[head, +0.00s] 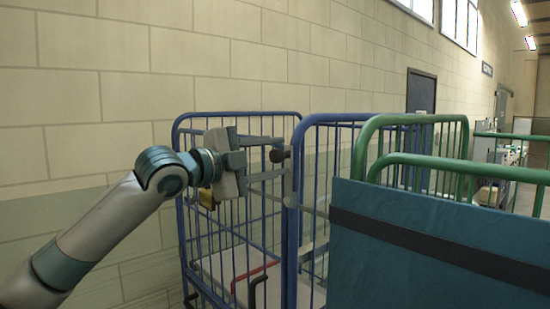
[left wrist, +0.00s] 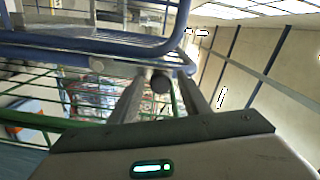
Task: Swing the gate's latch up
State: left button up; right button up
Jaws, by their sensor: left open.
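The blue barred gate (head: 240,225) belongs to a blue wire cage trolley standing by the wall. A small dark round knob (head: 280,156), which looks like the end of the latch, sits by the blue upright in the middle. It also shows in the left wrist view (left wrist: 160,83), between the fingertips. My left gripper (head: 282,160) is open, its two grey fingers one above and one below the knob in the head view. I cannot tell whether either finger touches it. The rest of the latch is largely hidden. My right gripper is not in view.
A green-railed trolley (head: 455,175) with a blue-green panel (head: 420,250) and dark strap stands close on the right. A pale block wall (head: 100,110) runs behind. A red bar (head: 250,275) is low in the blue cage. Left of the cage is free.

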pick_arm(q)
jog(key=shift+s+a+f+b, duration=0.1)
jog(key=shift+s+a+b, duration=0.2)
jog(key=shift+a, duration=0.2)
jog(key=b+v, duration=0.5)
jog(key=v, duration=1.1)
jog(key=shift+b, duration=0.4)
jog(key=shift+s, duration=0.1)
